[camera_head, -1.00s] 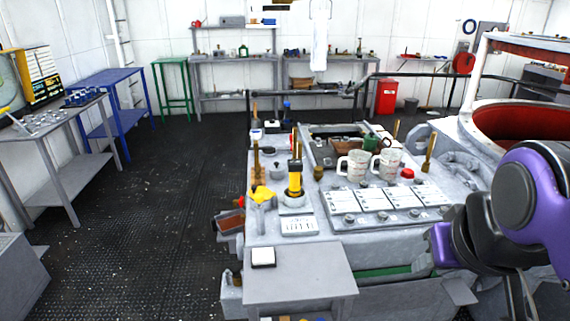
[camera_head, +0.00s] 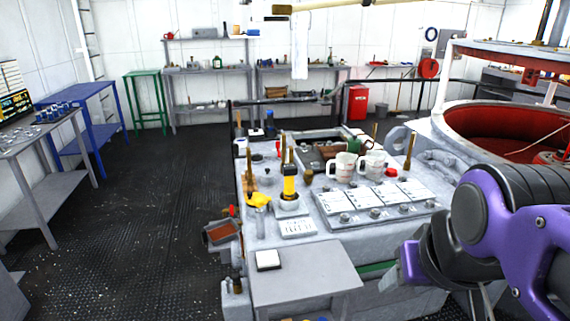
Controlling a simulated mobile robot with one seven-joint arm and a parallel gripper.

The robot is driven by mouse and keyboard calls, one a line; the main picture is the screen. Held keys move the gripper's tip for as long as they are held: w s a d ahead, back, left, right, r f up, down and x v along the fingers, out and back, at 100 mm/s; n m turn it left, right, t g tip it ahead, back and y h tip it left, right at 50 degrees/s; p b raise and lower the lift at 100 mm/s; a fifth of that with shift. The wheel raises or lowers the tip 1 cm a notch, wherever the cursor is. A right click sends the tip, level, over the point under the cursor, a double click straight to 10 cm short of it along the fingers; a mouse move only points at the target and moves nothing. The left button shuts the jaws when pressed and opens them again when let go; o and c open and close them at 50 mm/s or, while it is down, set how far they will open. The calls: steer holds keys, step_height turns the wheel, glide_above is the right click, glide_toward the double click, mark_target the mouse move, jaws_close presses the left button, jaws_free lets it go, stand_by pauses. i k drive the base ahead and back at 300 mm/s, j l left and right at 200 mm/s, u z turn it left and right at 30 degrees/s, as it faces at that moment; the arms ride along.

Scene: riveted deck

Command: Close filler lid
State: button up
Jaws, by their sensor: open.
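No part is clearly marked as the filler lid. A yellow cap-like piece (camera_head: 258,199) sits tilted on a short grey neck (camera_head: 262,217) at the left front of the grey console (camera_head: 320,235); it may be the lid, but I cannot tell. A box with a red-brown face (camera_head: 222,233) juts from the console's left side. At the right, a large round red-lined opening (camera_head: 490,130) has a red-rimmed cover raised above it.
The console carries two white measuring mugs (camera_head: 345,166), a black and yellow upright tool (camera_head: 290,185), a panel with white plates (camera_head: 375,200) and brass rods. A grey shelf (camera_head: 300,280) juts from its front. Dark floor (camera_head: 150,210) is clear at left, beside workbenches.

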mark_target(249, 198)
steer(key=k+j+z, duration=0.15)
steer(key=j, duration=0.25)
steer(key=j+z, duration=0.1)
steer(key=j, duration=0.3)
steer(key=k+j+z, duration=0.15)
steer(key=j, duration=0.25)
steer(key=k+j+z, duration=0.1)
steer(key=j, duration=0.25)
steer(key=k+j+z, duration=0.15)
steer(key=j, duration=0.25)
steer(key=k+j+z, duration=0.2)
steer(key=j, duration=0.25)
steer(key=j+z, duration=0.35)
steer(key=j, duration=0.5)
steer(key=j+z, duration=0.35)
steer(key=j, duration=0.45)
steer(key=i+j+z, duration=0.2)
steer(key=j, duration=0.2)
steer(key=j+z, duration=0.2)
steer(key=j, duration=0.2)
